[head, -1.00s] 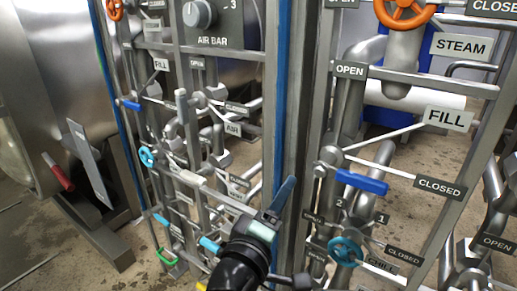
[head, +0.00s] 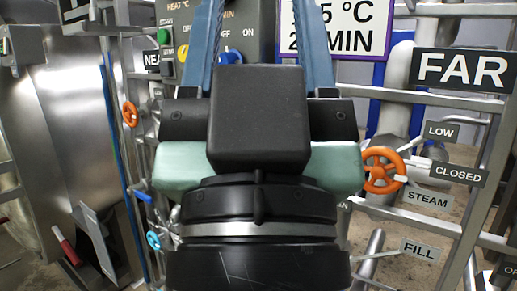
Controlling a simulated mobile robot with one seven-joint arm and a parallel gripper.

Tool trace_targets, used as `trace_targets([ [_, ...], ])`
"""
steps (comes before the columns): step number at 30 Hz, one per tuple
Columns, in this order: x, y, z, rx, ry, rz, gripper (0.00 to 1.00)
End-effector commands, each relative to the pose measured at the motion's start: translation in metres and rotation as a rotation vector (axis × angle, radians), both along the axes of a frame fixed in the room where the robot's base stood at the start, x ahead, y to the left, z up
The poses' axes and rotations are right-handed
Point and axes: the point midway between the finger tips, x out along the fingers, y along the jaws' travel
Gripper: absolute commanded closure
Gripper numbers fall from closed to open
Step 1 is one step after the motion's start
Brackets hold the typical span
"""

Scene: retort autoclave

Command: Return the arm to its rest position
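My gripper (head: 262,22) fills the middle of the head view, close to the camera. Its two blue fingers point up, stand well apart, and run out of the picture at the top. I see nothing held between them. The black wrist of my arm, with pale green side parts, is below the fingers and hides the middle of the pipework behind. The fingertips themselves are cut off by the top edge.
An orange handwheel (head: 381,171) is just right of my arm, by a FAR sign (head: 462,71) and pipe frame. A control panel (head: 263,28) is behind the fingers. A steel vessel (head: 75,95) and red-handled lever (head: 70,255) are at left. A smaller orange handwheel (head: 130,114) stands nearby.

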Motion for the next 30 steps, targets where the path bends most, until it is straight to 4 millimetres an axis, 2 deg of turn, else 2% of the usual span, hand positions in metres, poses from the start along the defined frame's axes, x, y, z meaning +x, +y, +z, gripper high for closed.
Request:
trace_targets([
  [1,0.000,0.000,0.033,0.000,0.001,0.000,0.43],
  [12,0.001,0.000,0.147,-0.001,0.002,0.000,0.43],
  [15,0.001,0.001,0.173,-0.001,0.002,0.000,0.43],
  [18,0.001,0.001,0.192,-0.001,0.002,0.000,0.43],
  [21,0.001,0.001,0.203,-0.001,0.002,0.000,0.43],
  [30,0.001,0.001,0.205,-0.001,0.002,0.000,0.43],
])
